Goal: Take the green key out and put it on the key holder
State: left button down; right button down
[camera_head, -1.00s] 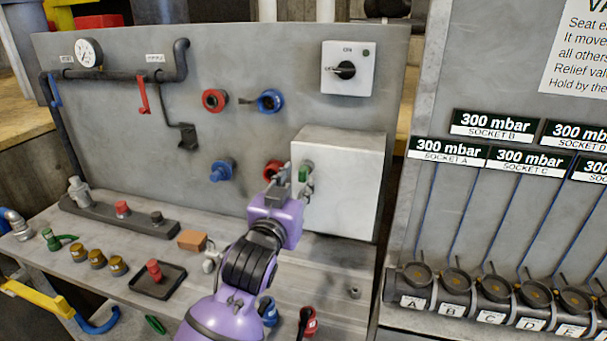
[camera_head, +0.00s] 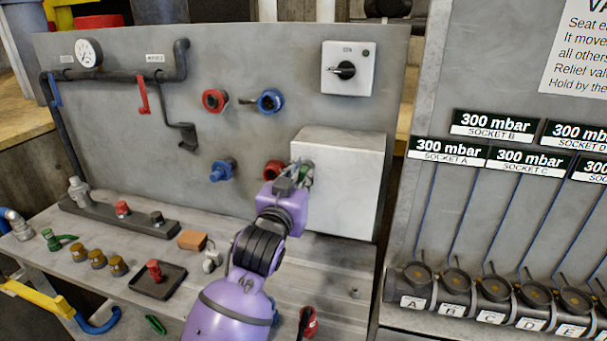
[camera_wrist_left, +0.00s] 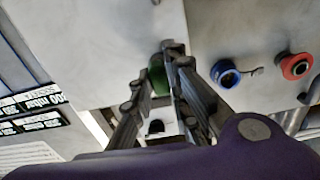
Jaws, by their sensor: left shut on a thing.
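The green key (camera_head: 309,172) is at the left side of the pale grey box (camera_head: 345,185) on the upright panel. It also shows in the left wrist view (camera_wrist_left: 157,76), between the fingers. My left gripper (camera_head: 297,176) is shut on the green key, close against the box. Its fingertips show in the left wrist view (camera_wrist_left: 172,52). The fingers hide most of the key, so I cannot tell how deep it sits in the box. I cannot tell for sure which thing is the key holder. My right gripper is not in view.
A red ring fitting (camera_head: 272,170) and a blue fitting (camera_head: 222,170) stick out left of the gripper. A switch box (camera_head: 348,68) is above. A dark tray (camera_head: 172,286) and several small parts lie on the bench. The labelled socket rack (camera_head: 475,300) stands at right.

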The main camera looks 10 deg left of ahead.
pick_arm(q)
jog(key=shift+s, duration=0.55)
dwell(0.6)
jog(key=shift+s+a, duration=0.1)
jog(key=shift+s, duration=2.3)
